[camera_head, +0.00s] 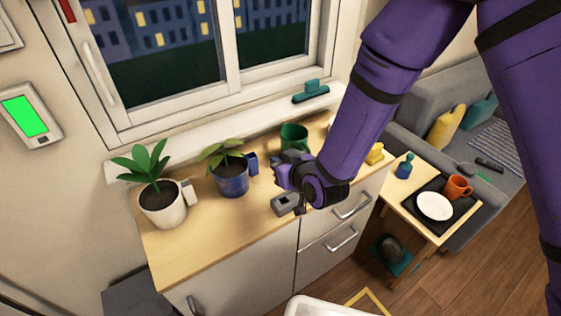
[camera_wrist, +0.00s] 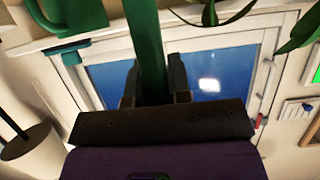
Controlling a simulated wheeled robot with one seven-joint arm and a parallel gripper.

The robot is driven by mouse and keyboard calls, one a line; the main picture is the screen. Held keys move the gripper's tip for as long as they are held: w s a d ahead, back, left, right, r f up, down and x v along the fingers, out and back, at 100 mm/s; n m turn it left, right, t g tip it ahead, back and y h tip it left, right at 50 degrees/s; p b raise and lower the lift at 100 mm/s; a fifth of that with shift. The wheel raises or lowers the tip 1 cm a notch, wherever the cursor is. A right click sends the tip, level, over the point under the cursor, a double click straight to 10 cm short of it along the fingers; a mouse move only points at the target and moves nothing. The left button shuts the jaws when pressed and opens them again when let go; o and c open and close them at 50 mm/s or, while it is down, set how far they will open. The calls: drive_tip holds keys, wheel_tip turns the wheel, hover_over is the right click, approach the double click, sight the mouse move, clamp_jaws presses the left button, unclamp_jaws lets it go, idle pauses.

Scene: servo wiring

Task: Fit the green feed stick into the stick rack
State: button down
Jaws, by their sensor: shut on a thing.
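In the wrist view, my gripper (camera_wrist: 153,78) is shut on the green feed stick (camera_wrist: 147,40), a long flat green bar that runs up between the two dark fingers to the top edge. In the head view, my gripper (camera_head: 284,180) is over the front part of the wooden counter, right of the blue pot. I cannot make out the stick there. A small grey block with a dark opening (camera_head: 285,204) shows just below my gripper. It may be the stick rack, but I cannot tell for certain, nor whether anything touches it.
A white potted plant (camera_head: 162,208), a blue potted plant (camera_head: 231,178) and a green mug (camera_head: 294,137) stand on the counter (camera_head: 215,229). A yellow object (camera_head: 375,154) lies right of my arm. The counter's front left is clear. The window (camera_head: 190,45) is behind.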

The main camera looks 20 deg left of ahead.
drive_tip(key=shift+f, duration=0.1)
drive_tip(key=shift+a+f, duration=0.1)
drive_tip(key=shift+f, duration=2.7)
drive_tip(key=shift+f, duration=2)
drive_tip(key=c, duration=1)
unclamp_jaws()
drive_tip(key=v, duration=1)
drive_tip(key=shift+s+d+r, duration=0.1)
drive_tip(key=shift+s+d, duration=0.2)
drive_tip(key=shift+w+r, duration=0.1)
